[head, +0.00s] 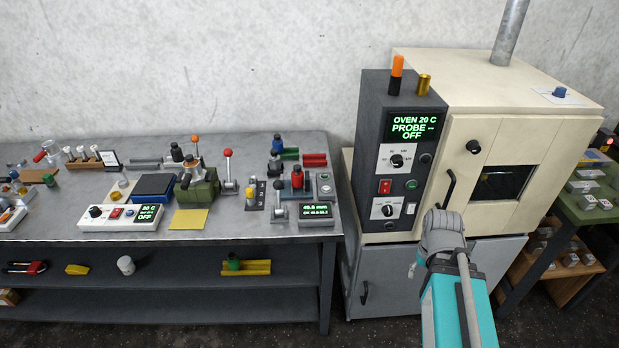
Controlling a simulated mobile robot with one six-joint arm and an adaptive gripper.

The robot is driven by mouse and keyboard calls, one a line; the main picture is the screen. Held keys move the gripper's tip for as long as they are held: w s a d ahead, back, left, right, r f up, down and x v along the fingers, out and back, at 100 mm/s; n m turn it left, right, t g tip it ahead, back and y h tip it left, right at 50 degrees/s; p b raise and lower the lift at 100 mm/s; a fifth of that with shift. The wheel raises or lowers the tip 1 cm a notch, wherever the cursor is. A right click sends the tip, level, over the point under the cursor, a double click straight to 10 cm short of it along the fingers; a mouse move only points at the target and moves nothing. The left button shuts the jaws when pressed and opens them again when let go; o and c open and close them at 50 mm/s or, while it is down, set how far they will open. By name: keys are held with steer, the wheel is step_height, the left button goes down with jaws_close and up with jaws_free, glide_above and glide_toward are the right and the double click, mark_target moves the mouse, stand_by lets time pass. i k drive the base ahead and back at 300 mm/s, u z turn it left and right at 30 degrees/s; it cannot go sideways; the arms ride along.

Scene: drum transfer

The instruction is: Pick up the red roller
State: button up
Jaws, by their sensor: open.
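A small upright red cylinder (297,178), which looks like the red roller, stands in a dark fixture toward the right end of the workbench (262,228). Its lower part is partly hidden by the fixture. My arm reaches up from the bottom right, in front of the oven, well to the right of the red cylinder. Its grey joint shows, but I cannot make out my gripper's fingers.
A lever and a small readout box (315,211) stand just in front of the red cylinder. A red block (315,159) lies behind it. A green press (200,188) is to its left. The oven control cabinet (398,160) rises between the bench and my arm.

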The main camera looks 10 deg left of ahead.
mark_target(297, 174)
steer(key=z, duration=1.4)
steer(key=k, duration=0.65)
steer(key=u, duration=1.9)
